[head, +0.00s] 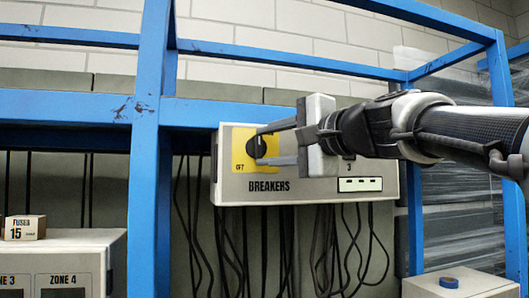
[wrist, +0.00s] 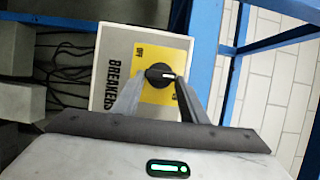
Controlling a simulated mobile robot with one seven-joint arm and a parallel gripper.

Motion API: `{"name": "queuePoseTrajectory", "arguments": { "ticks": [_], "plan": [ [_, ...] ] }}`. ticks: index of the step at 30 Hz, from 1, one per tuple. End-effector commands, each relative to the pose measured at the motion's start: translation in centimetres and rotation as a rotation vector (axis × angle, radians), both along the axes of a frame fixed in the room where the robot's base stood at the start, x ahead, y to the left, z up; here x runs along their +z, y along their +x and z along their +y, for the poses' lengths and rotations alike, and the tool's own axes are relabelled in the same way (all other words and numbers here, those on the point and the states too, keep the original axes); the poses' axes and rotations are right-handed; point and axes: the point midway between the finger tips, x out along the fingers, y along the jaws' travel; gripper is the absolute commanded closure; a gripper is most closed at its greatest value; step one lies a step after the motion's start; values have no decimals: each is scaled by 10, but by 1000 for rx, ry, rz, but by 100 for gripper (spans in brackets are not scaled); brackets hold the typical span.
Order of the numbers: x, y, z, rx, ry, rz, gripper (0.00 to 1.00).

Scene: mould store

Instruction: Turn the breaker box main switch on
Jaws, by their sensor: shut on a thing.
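The breaker box (head: 300,190) is a pale box marked BREAKERS, mounted on the blue frame. Its main switch is a round black knob (head: 254,146) on a yellow plate (head: 239,137) at the box's left end. My gripper (head: 259,147) reaches in from the right and is shut on the knob, one finger above and one below. The wrist view shows the fingers on either side of the knob (wrist: 157,70). The knob's white mark points right there, which is upward on the box, between the OFF label and a partly hidden label.
Blue frame posts (head: 147,170) and rails surround the box. Black cables (head: 325,240) hang below it. A fuse carton (head: 24,228) sits on a grey zone box (head: 75,245) at lower left. Another box (head: 462,284) with a blue round item stands at lower right.

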Motion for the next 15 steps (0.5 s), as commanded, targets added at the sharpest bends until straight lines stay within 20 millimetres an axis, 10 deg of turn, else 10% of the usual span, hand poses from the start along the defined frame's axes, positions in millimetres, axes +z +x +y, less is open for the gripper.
{"name": "queuePoseTrajectory", "arguments": {
  "ticks": [15],
  "plan": [
    [-1,0,0,1,34,12,83]
  ]
}}
